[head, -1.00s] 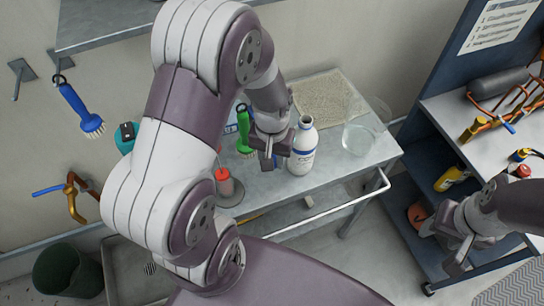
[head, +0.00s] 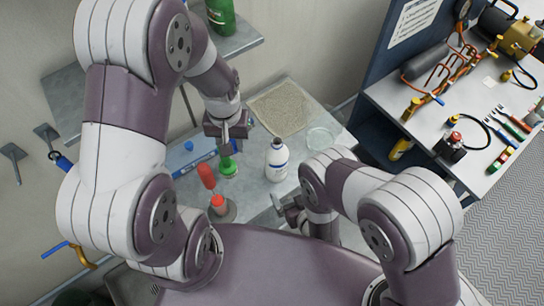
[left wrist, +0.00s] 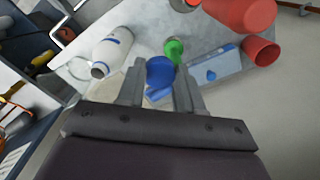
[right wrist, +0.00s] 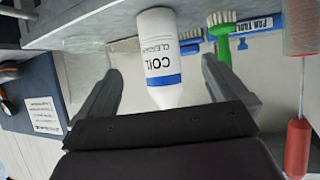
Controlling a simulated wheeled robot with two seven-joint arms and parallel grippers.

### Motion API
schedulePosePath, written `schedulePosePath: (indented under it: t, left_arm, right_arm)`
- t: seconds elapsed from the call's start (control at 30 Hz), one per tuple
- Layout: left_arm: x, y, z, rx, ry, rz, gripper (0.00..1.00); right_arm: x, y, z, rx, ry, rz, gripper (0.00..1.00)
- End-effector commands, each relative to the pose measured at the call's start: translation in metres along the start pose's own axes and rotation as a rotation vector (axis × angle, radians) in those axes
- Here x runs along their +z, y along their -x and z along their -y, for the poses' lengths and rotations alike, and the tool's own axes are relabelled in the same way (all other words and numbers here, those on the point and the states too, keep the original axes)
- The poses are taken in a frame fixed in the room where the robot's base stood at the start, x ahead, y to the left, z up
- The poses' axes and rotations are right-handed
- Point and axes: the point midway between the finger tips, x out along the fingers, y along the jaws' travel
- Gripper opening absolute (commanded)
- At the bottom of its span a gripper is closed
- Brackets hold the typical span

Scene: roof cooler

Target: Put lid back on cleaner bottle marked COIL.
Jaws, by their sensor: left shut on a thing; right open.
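The COIL cleaner bottle (head: 277,162), white with a blue band, stands upright on the grey bench; its label shows in the right wrist view (right wrist: 160,55). Its neck looks uncapped in the left wrist view (left wrist: 100,70). My left gripper (head: 228,142) is shut on a round blue lid (left wrist: 160,71) and holds it above the bench, left of the bottle in the head view. My right gripper (head: 290,208) is open at the bench's front, near the bottle. In the right wrist view the bottle appears between its fingers with clear gaps on both sides.
A green brush (head: 228,167) and a red-topped container (head: 218,204) are left of the bottle. A blue box (head: 190,156) lies behind them. A beige pad (head: 280,108) and a clear round container (head: 320,138) are behind the bottle. A tool cart (head: 470,110) stands at right.

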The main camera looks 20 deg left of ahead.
Motion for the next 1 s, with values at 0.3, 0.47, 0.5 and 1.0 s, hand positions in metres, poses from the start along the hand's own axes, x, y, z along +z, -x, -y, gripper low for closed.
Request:
schedulePosePath:
  t: [0.3, 0.47, 0.5, 1.0]
  left_arm:
    - [0.0, 0.0, 0.0, 0.0, 0.0, 0.0, 0.08]
    - [0.0, -0.001, 0.0, 0.0, 0.0, 0.0, 0.08]
    - [0.0, -0.003, 0.0, 0.0, 0.0, 0.0, 0.08]
    - [0.0, -0.035, 0.0, 0.0, 0.0, -0.001, 0.08]
  right_arm:
    - [-0.027, 0.0, 0.0, -0.002, -0.008, -0.126, 1.0]
    - [-0.026, -0.001, 0.0, -0.002, -0.008, -0.124, 1.0]
    - [-0.026, -0.003, 0.0, -0.002, -0.009, -0.125, 1.0]
    - [-0.035, -0.068, 0.0, -0.002, -0.008, -0.124, 1.0]
